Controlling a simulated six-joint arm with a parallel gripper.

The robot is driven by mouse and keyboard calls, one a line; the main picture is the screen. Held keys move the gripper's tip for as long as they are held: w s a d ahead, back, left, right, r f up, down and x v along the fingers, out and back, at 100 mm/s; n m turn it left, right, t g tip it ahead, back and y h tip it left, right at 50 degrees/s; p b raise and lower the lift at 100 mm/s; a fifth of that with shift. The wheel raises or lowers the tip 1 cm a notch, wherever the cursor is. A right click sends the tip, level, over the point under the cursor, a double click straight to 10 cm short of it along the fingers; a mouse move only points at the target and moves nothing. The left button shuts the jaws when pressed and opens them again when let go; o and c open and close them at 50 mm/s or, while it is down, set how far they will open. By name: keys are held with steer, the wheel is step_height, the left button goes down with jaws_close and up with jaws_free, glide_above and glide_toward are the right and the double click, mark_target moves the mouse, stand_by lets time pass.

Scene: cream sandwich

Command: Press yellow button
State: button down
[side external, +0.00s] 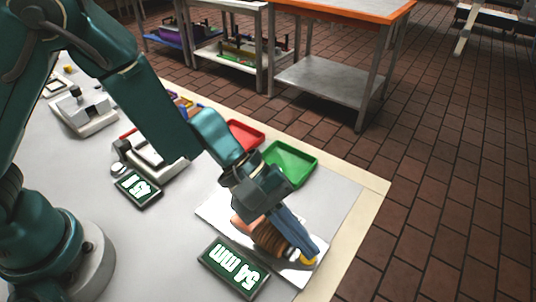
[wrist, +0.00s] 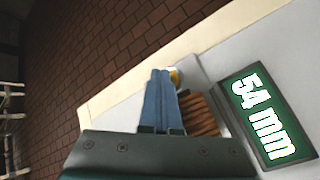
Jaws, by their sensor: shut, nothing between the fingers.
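The yellow button (side external: 309,262) shows at the far end of a pale device, just by my fingertips. It also shows in the wrist view (wrist: 175,77), partly hidden behind the fingers. My gripper (side external: 316,251) has its blue fingers closed together with nothing between them, pointing down toward the button. In the wrist view the fingertips (wrist: 160,73) overlap the button's left side. I cannot tell whether they touch it. A brown ridged stack (side external: 268,240) lies beside the fingers, partly hidden by them. It also shows in the wrist view (wrist: 201,113).
A display (side external: 234,268) reading 54 mm lies beside the device. A green tray (side external: 290,163) and a red tray (side external: 245,134) are behind my arm. Another device (side external: 152,153) with a small display (side external: 138,189) stands at left. The table's right edge is close to the button.

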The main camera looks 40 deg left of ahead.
steer(key=shift+r, duration=0.65)
steer(key=shift+r, duration=0.1)
step_height(320, 180, up, 5)
steer(key=shift+f, duration=0.1)
steer(key=shift+a, duration=0.1)
stand_by(0.6)
